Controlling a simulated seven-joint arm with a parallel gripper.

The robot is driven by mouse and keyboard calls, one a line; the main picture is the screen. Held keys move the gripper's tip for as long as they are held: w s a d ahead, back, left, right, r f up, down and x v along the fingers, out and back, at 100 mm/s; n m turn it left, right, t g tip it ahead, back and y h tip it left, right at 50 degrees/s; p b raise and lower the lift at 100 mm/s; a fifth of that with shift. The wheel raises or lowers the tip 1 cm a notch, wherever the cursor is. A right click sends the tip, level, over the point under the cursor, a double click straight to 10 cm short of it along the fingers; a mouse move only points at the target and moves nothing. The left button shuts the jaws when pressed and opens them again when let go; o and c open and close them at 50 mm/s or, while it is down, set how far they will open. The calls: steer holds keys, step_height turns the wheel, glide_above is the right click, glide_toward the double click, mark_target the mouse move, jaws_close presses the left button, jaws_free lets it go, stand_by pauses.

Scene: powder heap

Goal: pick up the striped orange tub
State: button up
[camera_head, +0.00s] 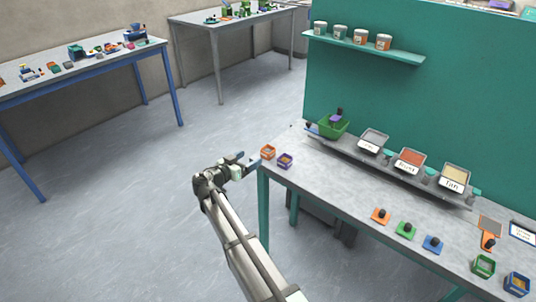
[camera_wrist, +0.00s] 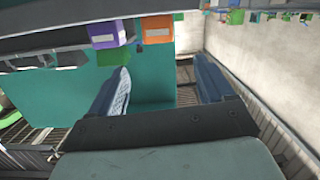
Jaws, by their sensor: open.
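The orange tub (camera_head: 267,152) stands upright at the left end of the near workbench, beside a purple tub (camera_head: 285,160). It is small here, and I cannot make out its stripes clearly. In the wrist view the orange tub (camera_wrist: 157,30) shows a pale patch on its face, with the purple tub (camera_wrist: 107,33) to its left. My gripper (camera_head: 252,164) is open and empty, just left of the bench end and close to the orange tub, not visibly touching it. In the wrist view its open fingers (camera_wrist: 161,72) point toward the tubs.
The near workbench (camera_head: 330,180) has a rack of labelled trays (camera_head: 408,160) and a green bin (camera_head: 334,126) along its back. Orange, green and blue handled pieces (camera_head: 406,230) lie toward the front right. A teal panel (camera_head: 440,90) stands behind. The floor left of the bench is clear.

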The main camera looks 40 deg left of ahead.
steer(key=m, duration=0.1)
glide_toward(271, 147)
steer(key=w, duration=0.4)
steer(key=shift+w, duration=0.15)
steer(key=shift+w+f, duration=0.25)
steer(key=shift+w, duration=0.65)
steer(key=shift+w+f, duration=0.25)
steer(key=shift+w, duration=0.65)
steer(key=shift+w+f, duration=0.25)
steer(key=shift+w, duration=0.65)
steer(key=c, duration=1.1)
steer(key=shift+o, duration=0.2)
